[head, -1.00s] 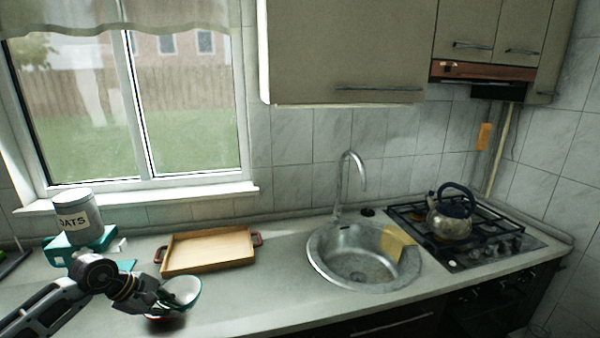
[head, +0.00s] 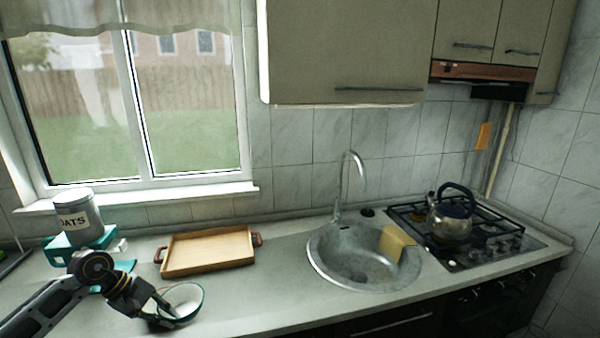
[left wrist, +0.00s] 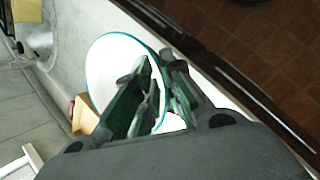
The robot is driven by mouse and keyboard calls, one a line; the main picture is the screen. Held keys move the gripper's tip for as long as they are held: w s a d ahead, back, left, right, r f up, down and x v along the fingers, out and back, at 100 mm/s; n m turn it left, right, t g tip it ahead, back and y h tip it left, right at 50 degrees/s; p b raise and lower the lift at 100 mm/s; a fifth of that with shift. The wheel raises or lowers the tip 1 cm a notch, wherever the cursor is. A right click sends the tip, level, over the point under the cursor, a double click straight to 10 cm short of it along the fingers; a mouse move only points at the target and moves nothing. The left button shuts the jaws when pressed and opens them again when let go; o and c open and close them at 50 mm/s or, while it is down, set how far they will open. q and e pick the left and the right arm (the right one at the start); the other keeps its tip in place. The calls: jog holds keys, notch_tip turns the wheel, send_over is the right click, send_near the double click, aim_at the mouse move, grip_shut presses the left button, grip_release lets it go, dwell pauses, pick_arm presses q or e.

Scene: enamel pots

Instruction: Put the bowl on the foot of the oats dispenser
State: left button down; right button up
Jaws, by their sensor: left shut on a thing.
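The bowl (head: 187,299), white inside with a teal rim, is at the front of the counter. My left gripper (head: 166,304) is shut on the left side of its wall, and the bowl is tilted with its opening partly toward the head camera. In the left wrist view the bowl (left wrist: 108,62) lies behind and between the fingers (left wrist: 152,88). The oats dispenser (head: 77,216) stands at the far left: a grey canister marked OATS on a teal base (head: 88,243). Its teal foot (head: 124,265) is low in front, partly hidden by my left arm. My right gripper is out of view.
A wooden tray (head: 208,268) with dark red handles lies behind the bowl, against the back of the counter. The sink (head: 345,268) with a yellow cloth (head: 396,243) is right of it. A kettle (head: 450,220) stands on the hob. The counter between bowl and sink is clear.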

pick_arm(q)
jog(key=s+d+f+m+g, duration=0.2)
jog(key=s+f+m+g, duration=0.3)
jog(key=s+f+m, duration=0.65)
jog(key=w+d+f, duration=0.3)
jog(key=d, duration=0.4)
jog(key=w+d+r+g, duration=0.1)
jog(key=w+d+r, duration=0.3)
jog(key=w+r, duration=0.1)
jog(key=shift+w+r+y, duration=0.25)
jog(key=shift+r+y, duration=0.15)
jog(key=shift+d, duration=0.1)
dwell(1.9)
